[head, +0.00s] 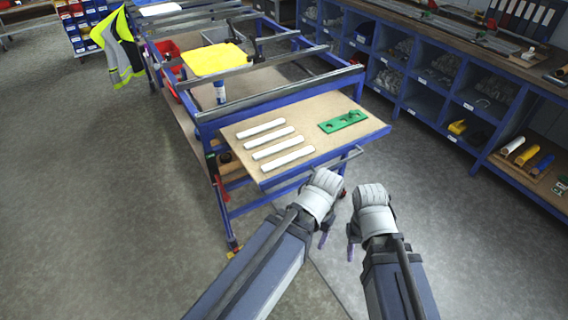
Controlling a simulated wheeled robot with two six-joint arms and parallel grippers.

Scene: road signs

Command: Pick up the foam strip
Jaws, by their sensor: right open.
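Several white strips that look like foam lie side by side on the wooden top of the blue workbench (366,130); the nearest strip (287,158) is closest to the bench's front edge, and the farthest strip (261,129) lies behind it. My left gripper (322,222) is in front of the bench, below and right of the strips, apart from them. My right gripper (352,240) is open and empty, further right, also away from the strips. The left gripper's jaws are too small and partly hidden to read.
A green plate with holes (343,122) lies on the bench right of the strips. Metal rails (280,94) cross the bench behind. Blue shelving (430,85) lines the right side. A yellow sheet (214,61) lies further back. Floor left of the bench is clear.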

